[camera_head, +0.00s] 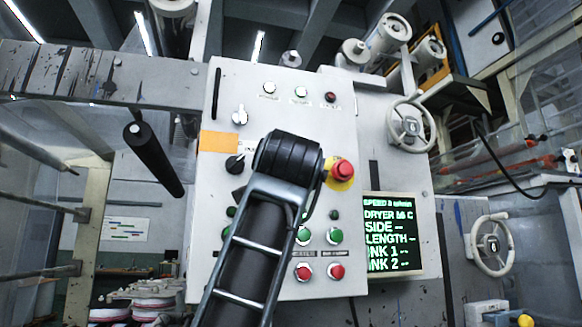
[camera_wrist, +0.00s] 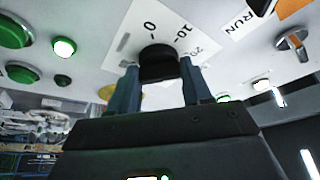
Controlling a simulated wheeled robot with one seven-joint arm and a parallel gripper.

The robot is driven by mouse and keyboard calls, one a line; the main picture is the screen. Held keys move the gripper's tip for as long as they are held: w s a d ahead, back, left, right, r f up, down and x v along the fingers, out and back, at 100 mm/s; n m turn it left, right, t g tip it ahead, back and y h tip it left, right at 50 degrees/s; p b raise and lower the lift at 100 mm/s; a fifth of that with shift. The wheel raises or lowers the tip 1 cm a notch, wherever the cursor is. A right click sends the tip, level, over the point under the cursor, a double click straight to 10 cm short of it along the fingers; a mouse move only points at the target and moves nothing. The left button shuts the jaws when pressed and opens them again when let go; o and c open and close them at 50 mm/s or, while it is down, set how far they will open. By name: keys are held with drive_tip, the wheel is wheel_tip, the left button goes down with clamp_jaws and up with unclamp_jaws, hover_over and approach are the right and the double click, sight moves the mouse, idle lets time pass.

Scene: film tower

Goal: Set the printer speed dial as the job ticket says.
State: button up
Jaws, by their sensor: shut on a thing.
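The black speed dial (camera_wrist: 159,62) sits on a white scale plate (camera_wrist: 138,28) marked 0, 10 and 20 in the wrist view. My gripper (camera_wrist: 159,72) has one finger on each side of the dial and is shut on it. The dial's pointer mark cannot be made out. In the head view, my arm covers the dial and the fingers. I cannot identify a readable job ticket.
A red emergency button (camera_head: 343,170) is close right of my wrist. A black knob (camera_head: 235,163), a silver selector (camera_head: 240,115) and an orange tag (camera_head: 218,142) are to the left. Green (camera_head: 335,235) and red (camera_head: 337,271) buttons sit below. A handwheel (camera_head: 411,126) is farther right.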

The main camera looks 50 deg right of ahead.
drive_tip(key=o, duration=1.1)
drive_tip(key=shift+c, duration=0.2)
drive_tip(key=shift+s, duration=0.1)
drive_tip(key=b+v, duration=0.2)
drive_tip(key=v, duration=0.5)
drive_tip(key=shift+s+a, duration=0.2)
drive_tip(key=shift+a, duration=0.05)
drive_tip(key=shift+f, duration=0.15)
